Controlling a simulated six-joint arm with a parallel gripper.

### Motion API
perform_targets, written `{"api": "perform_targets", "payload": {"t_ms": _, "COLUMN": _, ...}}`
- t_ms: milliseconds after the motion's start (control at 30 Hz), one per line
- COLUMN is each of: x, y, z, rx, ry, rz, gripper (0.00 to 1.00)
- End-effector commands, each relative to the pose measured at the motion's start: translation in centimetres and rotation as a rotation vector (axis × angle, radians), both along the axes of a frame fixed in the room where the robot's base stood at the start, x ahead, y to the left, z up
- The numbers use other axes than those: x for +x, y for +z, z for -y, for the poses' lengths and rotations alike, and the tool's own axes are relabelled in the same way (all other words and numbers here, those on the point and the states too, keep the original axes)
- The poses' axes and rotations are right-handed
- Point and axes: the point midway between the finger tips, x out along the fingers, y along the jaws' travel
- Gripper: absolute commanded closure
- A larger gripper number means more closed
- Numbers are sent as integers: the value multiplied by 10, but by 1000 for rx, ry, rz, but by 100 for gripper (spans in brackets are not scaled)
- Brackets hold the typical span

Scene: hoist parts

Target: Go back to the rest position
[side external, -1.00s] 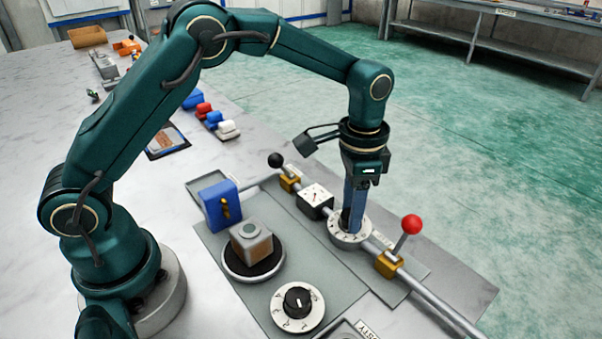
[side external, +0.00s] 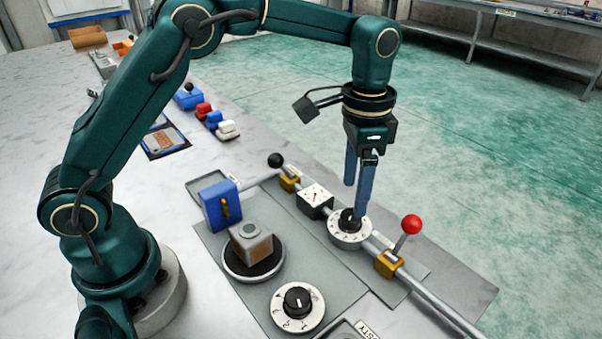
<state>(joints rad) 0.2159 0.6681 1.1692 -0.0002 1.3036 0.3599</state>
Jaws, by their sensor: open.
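My gripper (side external: 355,200) points down with its two blue fingers spread apart and nothing between them. It is above and slightly behind a white dial with a black knob (side external: 349,222) on the pipe assembly. The knob shows clear below the fingers, though one fingertip overlaps its right edge in the picture. I cannot tell the exact gap between fingertip and dial.
Along the pipe are a red-ball lever (side external: 411,226), a black-ball lever (side external: 276,160) and a white gauge box (side external: 315,200). Nearer stand a blue box (side external: 219,206), a block on a round plate (side external: 251,243) and a second dial (side external: 298,306). Above the panel is free air.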

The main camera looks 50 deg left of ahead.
Motion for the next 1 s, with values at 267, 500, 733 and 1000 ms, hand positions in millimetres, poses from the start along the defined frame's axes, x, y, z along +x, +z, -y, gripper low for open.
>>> {"api": "perform_targets", "payload": {"t_ms": 267, "x": 0, "y": 1, "z": 0, "rx": 0, "ry": 0, "rz": 0, "gripper": 26}}
{"api": "perform_targets", "payload": {"t_ms": 500, "x": 2, "y": 41, "z": -10, "rx": -19, "ry": 30, "rz": 95, "gripper": 26}}
{"api": "perform_targets", "payload": {"t_ms": 733, "x": -33, "y": 97, "z": -35, "rx": -43, "ry": 113, "rz": 227, "gripper": 26}}
{"api": "perform_targets", "payload": {"t_ms": 1000, "x": -92, "y": 122, "z": -58, "rx": -72, "ry": 253, "rz": 364, "gripper": 26}}
